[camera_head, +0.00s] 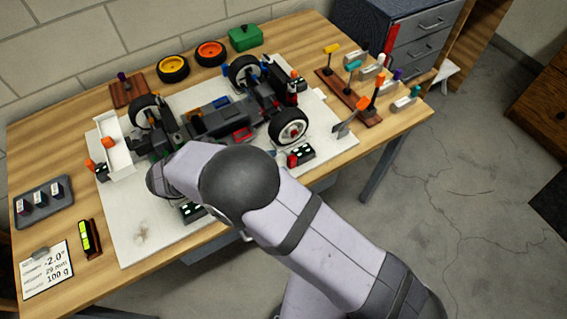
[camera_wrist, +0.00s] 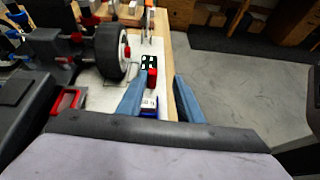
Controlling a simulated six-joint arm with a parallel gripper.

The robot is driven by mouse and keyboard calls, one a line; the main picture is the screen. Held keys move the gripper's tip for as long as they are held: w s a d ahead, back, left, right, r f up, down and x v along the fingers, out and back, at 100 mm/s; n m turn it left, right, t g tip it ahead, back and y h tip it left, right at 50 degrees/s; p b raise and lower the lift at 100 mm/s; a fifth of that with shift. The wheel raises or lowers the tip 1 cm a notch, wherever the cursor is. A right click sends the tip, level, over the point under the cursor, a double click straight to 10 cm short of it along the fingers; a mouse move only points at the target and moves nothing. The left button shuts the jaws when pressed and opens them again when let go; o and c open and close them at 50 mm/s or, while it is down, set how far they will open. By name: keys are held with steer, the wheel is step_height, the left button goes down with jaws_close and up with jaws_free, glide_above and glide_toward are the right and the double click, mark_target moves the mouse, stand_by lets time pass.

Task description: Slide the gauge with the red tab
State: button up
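The gauge with the red tab (camera_head: 293,160) stands on the white board beside the car's near right wheel, next to a dark plate with white-green squares (camera_head: 303,153). In the wrist view the red tab (camera_wrist: 152,78) is upright, with a white-labelled block with a blue base (camera_wrist: 148,103) just below it in the picture. My gripper (camera_wrist: 160,76) is open, its two blue fingers on either side of the tab. The left finger looks close to it and a wider gap shows on the right; I cannot tell whether it touches. My arm hides most of the gripper in the head view.
The RC car (camera_head: 215,115) fills the middle of the white board (camera_head: 135,235). Its wheel (camera_wrist: 112,50) is close to the left finger. A wooden rack with coloured-handled tools (camera_head: 345,95) stands at the right. The table edge and open floor (camera_wrist: 235,90) lie right of my gripper.

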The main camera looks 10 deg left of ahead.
mark_target(300, 155)
steer(key=shift+s+a+f+n+t, duration=0.1)
steer(key=shift+s+a+n+t, duration=0.2)
steer(key=shift+a, duration=0.25)
steer(key=shift+s+a+f+n+t, duration=0.1)
steer(key=shift+s+a+n+t, duration=0.15)
steer(key=shift+a, duration=0.3)
steer(key=shift+p+x, duration=0.75)
steer(key=shift+x, duration=3)
jaws_close()
